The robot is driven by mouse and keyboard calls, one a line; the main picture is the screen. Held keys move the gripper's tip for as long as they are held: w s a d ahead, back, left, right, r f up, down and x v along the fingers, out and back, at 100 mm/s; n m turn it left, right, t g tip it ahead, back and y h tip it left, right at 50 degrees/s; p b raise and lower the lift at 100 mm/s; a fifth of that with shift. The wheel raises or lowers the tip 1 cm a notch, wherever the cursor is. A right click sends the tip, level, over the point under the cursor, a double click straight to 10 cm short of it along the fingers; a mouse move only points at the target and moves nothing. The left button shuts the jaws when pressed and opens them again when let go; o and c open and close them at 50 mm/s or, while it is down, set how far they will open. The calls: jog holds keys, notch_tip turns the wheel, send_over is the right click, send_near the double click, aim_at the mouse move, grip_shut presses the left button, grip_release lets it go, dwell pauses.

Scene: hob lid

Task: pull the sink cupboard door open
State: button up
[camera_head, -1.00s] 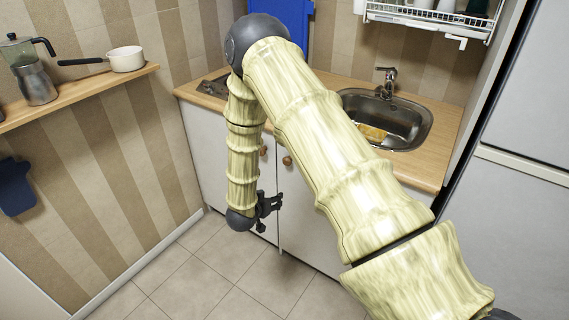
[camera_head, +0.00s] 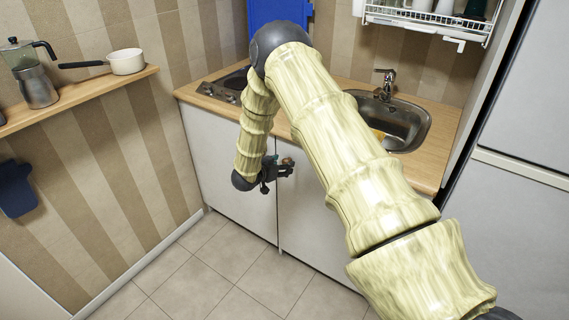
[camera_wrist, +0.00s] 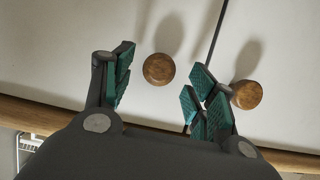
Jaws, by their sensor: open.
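The sink cupboard door (camera_head: 310,235) is the right white door under the sink (camera_head: 405,120) and looks shut. Its round wooden knob (camera_head: 288,160) shows just beside my gripper (camera_head: 284,171). In the wrist view, which looks turned upside down, this knob (camera_wrist: 159,69) lies between my open green-padded fingers, with visible gaps on both sides. The other door's knob (camera_wrist: 246,94) is outside the right-hand finger, very close to it or touching; I cannot tell which. That knob is hidden in the head view.
The left white door (camera_head: 215,150) stands beside the sink door and looks shut. The wooden worktop (camera_head: 440,165) runs above, with a hob (camera_head: 228,88) at left. A tall light-grey cabinet (camera_head: 525,210) bounds the right. The tiled floor (camera_head: 250,275) in front is clear.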

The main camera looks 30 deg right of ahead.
jog(key=shift+x, duration=1.25)
grip_shut()
